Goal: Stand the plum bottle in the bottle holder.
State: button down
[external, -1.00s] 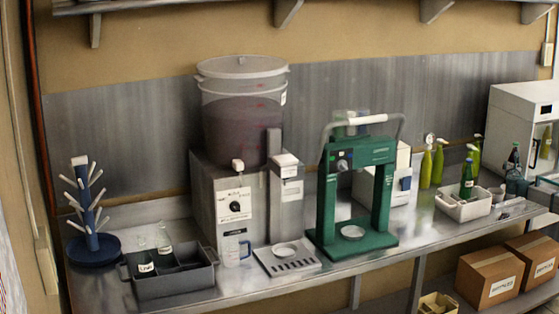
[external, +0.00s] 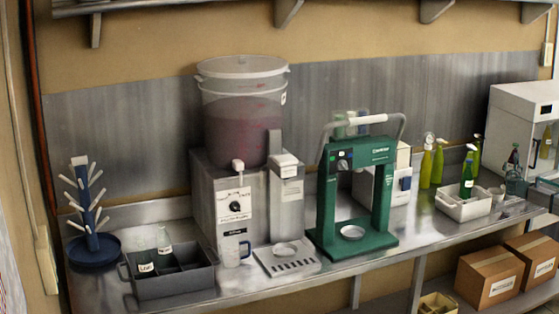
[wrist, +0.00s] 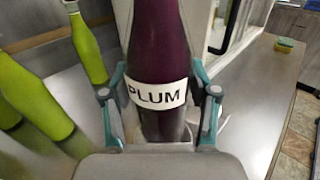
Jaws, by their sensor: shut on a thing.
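The plum bottle (wrist: 160,45) is dark purple with a white band reading PLUM. In the wrist view it stands between the teal fingers of my gripper (wrist: 160,108), which is shut on it around the label. Its top is cut off by the frame and its base is hidden behind the gripper body. I cannot clearly make out my gripper or the plum bottle in the external view. A dark grey divided crate (external: 178,288), which may be the bottle holder, sits at the left front of the bench with clear labelled bottles in it.
Several yellow-green bottles (wrist: 35,105) stand left of my gripper. A white bin (external: 463,209) holds a dark green bottle. A green press (external: 383,205), a dispenser with a large bucket (external: 241,120) and a blue peg rack (external: 93,235) stand along the bench.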

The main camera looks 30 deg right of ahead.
jog(key=shift+f+b, duration=1.9)
jog(key=shift+f, duration=0.7)
dwell(1.5)
jog(key=shift+c, duration=1.1)
grip_release()
jog(key=shift+s, duration=0.1)
jog(key=v, duration=1.2)
